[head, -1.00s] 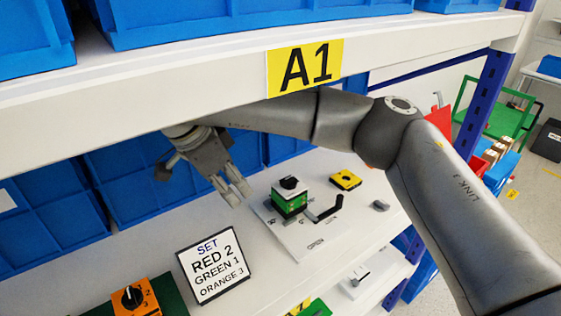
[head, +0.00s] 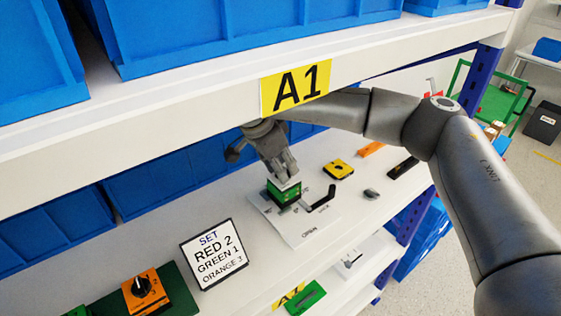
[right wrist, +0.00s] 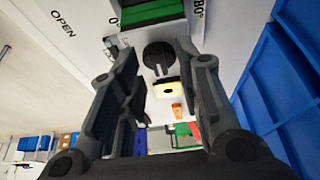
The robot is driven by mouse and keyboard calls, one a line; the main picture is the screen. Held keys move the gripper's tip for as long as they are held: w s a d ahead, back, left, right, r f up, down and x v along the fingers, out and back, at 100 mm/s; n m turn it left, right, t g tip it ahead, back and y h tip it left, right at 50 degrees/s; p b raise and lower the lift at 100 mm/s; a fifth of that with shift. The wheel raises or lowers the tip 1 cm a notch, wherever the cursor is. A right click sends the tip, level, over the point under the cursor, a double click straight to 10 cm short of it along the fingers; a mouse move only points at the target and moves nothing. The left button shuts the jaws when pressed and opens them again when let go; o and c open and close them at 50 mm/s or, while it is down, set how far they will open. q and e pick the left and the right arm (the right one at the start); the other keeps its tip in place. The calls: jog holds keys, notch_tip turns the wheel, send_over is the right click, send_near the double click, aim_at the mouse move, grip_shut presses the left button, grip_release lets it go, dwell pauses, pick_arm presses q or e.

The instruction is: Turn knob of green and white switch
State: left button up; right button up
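The green and white switch (head: 283,193) stands on a white plate (head: 310,232) on the shelf, its top mostly hidden by my right gripper. My right gripper (head: 285,176) points down, directly over the switch. In the right wrist view, the switch's black knob (right wrist: 158,57) sits between the two fingertips of the right gripper (right wrist: 156,50). The fingers are apart, with a visible gap on each side of the knob. Part of the switch's green side (right wrist: 150,9) shows at the top. My left gripper is not in view.
A sign (head: 214,254) reading "RED 2, GREEN 1, ORANGE 3" stands front left, near an orange switch (head: 146,290). The upper shelf edge (head: 180,107) hangs above; blue bins (head: 155,184) stand behind.

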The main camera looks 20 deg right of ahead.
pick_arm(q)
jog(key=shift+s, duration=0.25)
pick_arm(e)
grip_shut()
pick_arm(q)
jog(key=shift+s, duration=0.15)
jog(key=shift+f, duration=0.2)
